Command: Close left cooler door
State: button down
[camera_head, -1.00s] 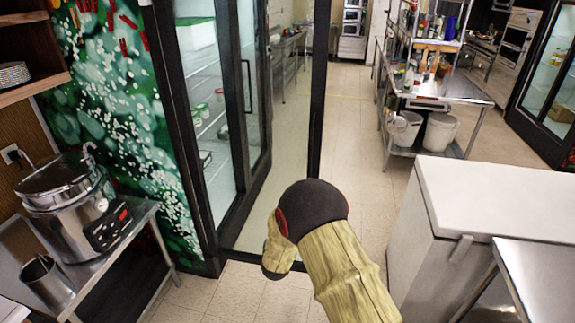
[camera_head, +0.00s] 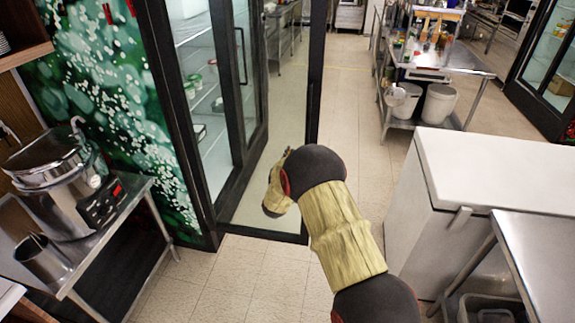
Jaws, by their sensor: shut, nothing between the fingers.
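The left cooler door (camera_head: 316,75) is a tall glass panel in a black frame. It stands open, swung out from the front of the black cooler (camera_head: 180,130) at the left. Shelves with a few tubs show through the opening. Another glass door with a dark upright handle (camera_head: 243,58) shows further back and looks shut. My arm, with black and wood-coloured links, reaches up from the bottom and overlaps the lower right of the open door. I cannot tell whether it touches the door. My gripper is hidden beyond the arm.
A steel stand with a cooker pot (camera_head: 62,175) is at the left. A white chest (camera_head: 490,170) and a steel table (camera_head: 545,250) are at the right. A shelf unit with white buckets (camera_head: 438,103) stands further back. Tiled floor is clear between them.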

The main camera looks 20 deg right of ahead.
aim_at(294, 142)
jog(key=b+x, duration=0.1)
jog(key=x, duration=0.4)
jog(key=shift+w+d, duration=0.15)
jog(key=shift+w, duration=0.05)
jog(key=shift+w+d, duration=0.1)
